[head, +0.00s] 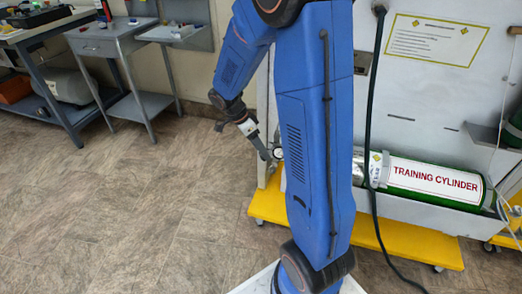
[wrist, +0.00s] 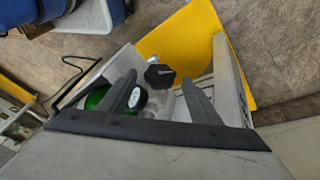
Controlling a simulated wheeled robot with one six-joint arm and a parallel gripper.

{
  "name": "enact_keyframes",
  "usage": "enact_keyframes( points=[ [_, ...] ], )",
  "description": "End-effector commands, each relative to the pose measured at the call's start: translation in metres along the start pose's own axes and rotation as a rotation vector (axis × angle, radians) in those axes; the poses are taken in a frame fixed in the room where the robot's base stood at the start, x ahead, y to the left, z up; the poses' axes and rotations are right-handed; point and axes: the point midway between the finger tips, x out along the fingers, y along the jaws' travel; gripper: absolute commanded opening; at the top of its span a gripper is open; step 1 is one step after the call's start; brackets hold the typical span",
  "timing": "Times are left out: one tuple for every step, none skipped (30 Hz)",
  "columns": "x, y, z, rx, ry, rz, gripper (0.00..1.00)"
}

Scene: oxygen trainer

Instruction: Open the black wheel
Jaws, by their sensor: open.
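The black wheel (wrist: 160,76) shows in the wrist view as a dark, many-sided knob with a small pale mark, a little beyond my fingertips. My gripper (wrist: 160,88) is open, one finger on each side of the wheel in the picture. I cannot tell whether either finger touches it. A round gauge (wrist: 134,97) sits beside the left finger. In the head view my gripper (head: 268,156) is near the left end of the green training cylinder (head: 435,180), at the gauge (head: 278,153). My blue arm hides part of this end, and I cannot make out the wheel there.
The cylinder lies on a white stand with a yellow base (head: 410,240). A dark hose (head: 372,130) hangs down the stand's front. A grey side table (head: 110,40) and a workbench stand at the back left. The floor (head: 130,200) at left is clear.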

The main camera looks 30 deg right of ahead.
Motion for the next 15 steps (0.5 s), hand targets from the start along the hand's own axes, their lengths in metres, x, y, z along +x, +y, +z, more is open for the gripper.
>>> enact_keyframes(
  points=[
    [0.0037,0.0002,0.0000,0.000,0.000,0.001,0.58],
    [0.0053,0.0002,0.0001,0.000,0.000,0.001,0.58],
    [0.0070,0.0001,0.0002,0.000,-0.001,0.001,0.58],
    [0.0080,0.0000,0.0003,0.000,-0.001,0.000,0.58],
    [0.0087,0.0000,0.0004,0.000,-0.001,0.000,0.58],
    [0.0093,0.0000,0.0004,0.000,-0.001,0.000,0.58],
    [0.0095,0.0000,0.0004,0.000,-0.001,0.000,0.58],
    [0.0096,0.0000,0.0004,0.000,-0.001,0.000,0.58],
    [0.0096,0.0000,0.0004,0.000,-0.001,0.000,0.58],
    [0.0096,0.0000,0.0004,0.000,-0.001,0.000,0.58],
    [0.0095,0.0000,0.0004,0.000,-0.001,0.000,0.58],
    [0.0095,0.0000,0.0003,0.000,-0.001,0.000,0.58],
    [0.0094,0.0000,0.0003,0.000,-0.001,0.000,0.58],
    [0.0094,0.0000,0.0003,0.000,-0.001,0.000,0.51],
    [0.0093,0.0000,0.0003,0.000,-0.001,0.000,0.41]
  ],
)
